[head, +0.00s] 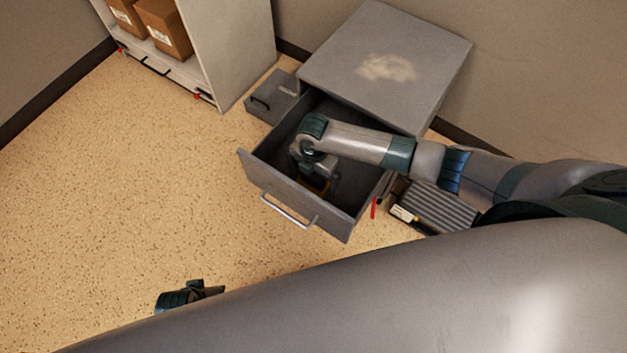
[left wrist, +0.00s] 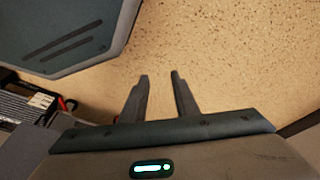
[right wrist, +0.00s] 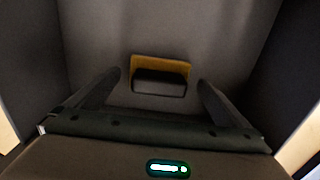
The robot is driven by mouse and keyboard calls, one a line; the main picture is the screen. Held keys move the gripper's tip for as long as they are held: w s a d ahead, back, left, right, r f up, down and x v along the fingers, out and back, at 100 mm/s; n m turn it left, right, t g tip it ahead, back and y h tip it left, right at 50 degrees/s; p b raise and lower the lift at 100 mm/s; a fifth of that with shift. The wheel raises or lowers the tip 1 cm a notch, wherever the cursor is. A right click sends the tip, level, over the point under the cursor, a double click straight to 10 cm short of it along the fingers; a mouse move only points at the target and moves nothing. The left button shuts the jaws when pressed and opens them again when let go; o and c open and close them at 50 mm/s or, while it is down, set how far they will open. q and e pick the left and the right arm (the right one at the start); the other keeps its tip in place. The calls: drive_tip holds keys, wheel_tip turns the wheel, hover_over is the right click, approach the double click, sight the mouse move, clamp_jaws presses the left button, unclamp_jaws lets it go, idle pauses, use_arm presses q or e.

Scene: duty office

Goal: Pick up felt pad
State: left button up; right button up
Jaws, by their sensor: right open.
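A small dark block with a yellow-orange face behind it, which looks like the felt pad (right wrist: 160,84), lies on the floor of the open grey drawer (head: 262,178). My right gripper (right wrist: 159,80) is open and points down inside the drawer, its fingers on either side of the pad with gaps on both sides. In the head view the right wrist covers most of the pad; only a bit of yellow shows. My left gripper (left wrist: 160,82) is open and empty above the bare floor; in the head view it shows at the lower left.
The grey cabinet (head: 420,60) stands behind the drawer, with a smaller grey box (head: 272,98) beside it. A ribbed grey case (head: 440,205) and a red item (head: 374,207) lie right of the drawer. A shelf (head: 230,45) holds cartons. Floor at left is clear.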

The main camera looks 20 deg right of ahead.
drive_tip(key=shift+f, duration=0.95)
drive_tip(key=c, duration=1.2)
